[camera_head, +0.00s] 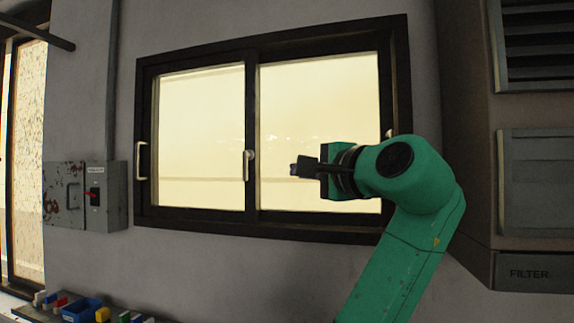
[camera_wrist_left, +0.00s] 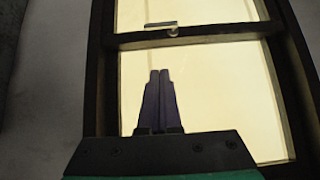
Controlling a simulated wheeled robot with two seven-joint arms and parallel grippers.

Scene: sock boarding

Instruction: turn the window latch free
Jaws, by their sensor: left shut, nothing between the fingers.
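The window latch (camera_head: 247,165) is a pale handle on the dark middle post of the window, hanging downward along the post. In the left wrist view the latch (camera_wrist_left: 172,31) shows small at the top, on the dark bar, beyond the fingertips. My left gripper (camera_head: 294,169) is shut and empty, in front of the right pane, to the right of the latch and apart from it in the picture. Its two dark fingers (camera_wrist_left: 159,72) lie together in the left wrist view. My right gripper is in neither view.
The window's dark frame (camera_head: 270,44) surrounds two bright panes. A pale handle (camera_head: 141,160) is on its left side. A grey switch box (camera_head: 107,212) with a red lever hangs at left. A cabinet marked FILTER (camera_head: 530,273) stands at right. A blue bin (camera_head: 80,311) sits below left.

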